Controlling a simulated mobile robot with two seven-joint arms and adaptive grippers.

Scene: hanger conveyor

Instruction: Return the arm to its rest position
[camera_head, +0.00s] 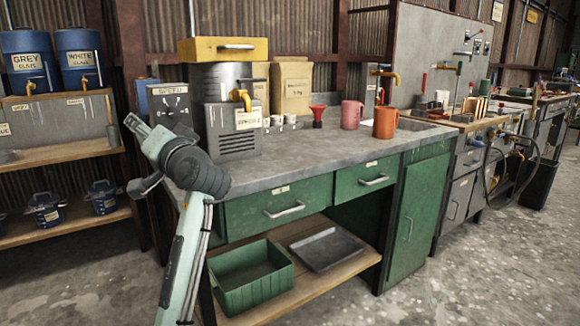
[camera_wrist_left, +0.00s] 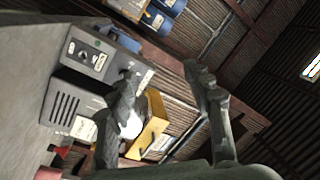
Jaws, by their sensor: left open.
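My left arm (camera_head: 186,250) rises from the bottom of the head view in front of the left end of the workbench. My left gripper (camera_head: 138,155) is at its top, pointing left, with its fingers apart and nothing between them. In the left wrist view the two dark fingers of the left gripper (camera_wrist_left: 165,90) stand well apart. Behind them show the grey machine and the yellow drawer box, tilted in the picture. The gripper appears clear of the bench and machine. My right gripper is not in view.
A green-drawered workbench (camera_head: 300,163) carries a grey machine (camera_head: 232,130), a pink mug (camera_head: 351,115) and an orange mug (camera_head: 385,123). A green crate (camera_head: 250,282) and a grey tray (camera_head: 327,249) lie on its lower shelf. Blue glaze barrels (camera_head: 80,62) stand at left.

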